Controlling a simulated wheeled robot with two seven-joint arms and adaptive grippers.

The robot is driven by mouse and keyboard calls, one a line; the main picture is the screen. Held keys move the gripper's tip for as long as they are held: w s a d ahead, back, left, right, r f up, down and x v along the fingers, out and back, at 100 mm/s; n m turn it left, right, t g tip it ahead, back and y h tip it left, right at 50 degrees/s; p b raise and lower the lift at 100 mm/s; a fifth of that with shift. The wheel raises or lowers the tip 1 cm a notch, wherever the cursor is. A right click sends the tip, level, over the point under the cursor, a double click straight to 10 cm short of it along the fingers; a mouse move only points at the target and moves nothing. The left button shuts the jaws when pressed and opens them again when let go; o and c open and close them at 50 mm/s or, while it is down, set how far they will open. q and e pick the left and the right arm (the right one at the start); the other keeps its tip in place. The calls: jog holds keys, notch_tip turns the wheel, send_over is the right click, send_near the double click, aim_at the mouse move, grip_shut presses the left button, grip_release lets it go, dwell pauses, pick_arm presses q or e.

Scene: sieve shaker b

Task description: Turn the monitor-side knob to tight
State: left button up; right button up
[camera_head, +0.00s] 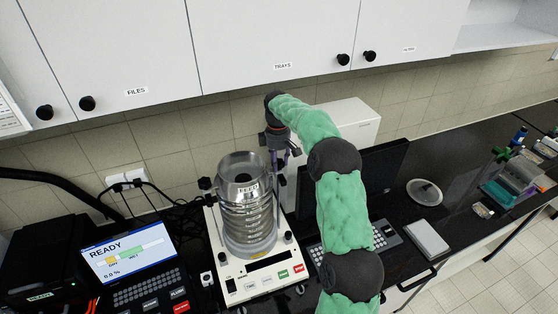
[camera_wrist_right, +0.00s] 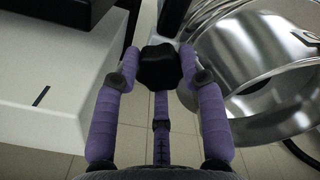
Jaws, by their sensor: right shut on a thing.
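The sieve shaker (camera_head: 245,285) stands on the dark bench with a steel sieve stack (camera_head: 246,212) on it. A black knob (camera_wrist_right: 160,68) shows in the right wrist view, beside the shiny steel of the stack (camera_wrist_right: 265,60). My right gripper (camera_wrist_right: 160,72) is shut on this knob, with its purple fingers around it. In the head view my right gripper (camera_head: 280,158) points down at the right rear of the stack, on the side of the dark monitor (camera_head: 385,165). The knob is hidden there. Another black knob (camera_head: 205,184) shows left of the stack. My left gripper is out of view.
A console reading READY (camera_head: 125,255) stands left of the shaker. A white box (camera_head: 350,120) stands behind my right arm. A keyboard (camera_head: 384,237) lies partly hidden by the arm. Wall cupboards (camera_head: 280,45) hang above. A round dish (camera_head: 424,192) lies to the right.

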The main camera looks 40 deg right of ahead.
jog(key=shift+w+a+r+n, duration=0.15)
jog(key=shift+w+n, duration=0.05)
jog(key=shift+n, duration=0.1)
dwell(0.4)
jog(key=o, duration=1.1)
jog(key=shift+c, duration=0.2)
jog(key=shift+o, duration=0.4)
jog(key=shift+w+a, duration=0.2)
jog(key=shift+w, duration=0.05)
jog(key=shift+s+d, duration=0.15)
jog(key=shift+s, duration=0.05)
jog(key=shift+r, duration=0.35)
notch_tip(320, 180, up, 11)
jog(key=shift+w+a, duration=0.2)
